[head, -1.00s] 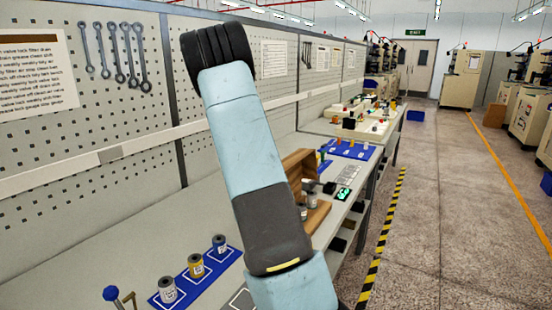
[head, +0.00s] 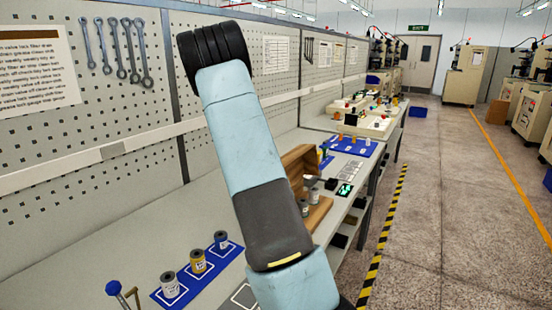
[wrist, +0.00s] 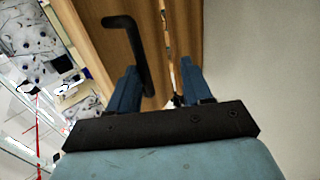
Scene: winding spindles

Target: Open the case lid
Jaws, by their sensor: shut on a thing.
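The wooden case lid (head: 299,163) stands raised at the back of the case (head: 319,213) on the bench. In the wrist view the lid (wrist: 92,25) is a brown board with a black bar handle (wrist: 128,45). My gripper (wrist: 158,82) has its two blue fingers on either side of the handle's near end and the lid's edge. It is shut on the lid; whether it bears on the handle or the board is unclear. In the head view my arm hides much of the case and gripper. Grey cylinders (head: 312,193) show at the case.
A blue mat (head: 160,297) with several spools lies on the near bench, beside a blue-knobbed stand (head: 114,288). A small device with a green display (head: 345,190) is right of the case.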

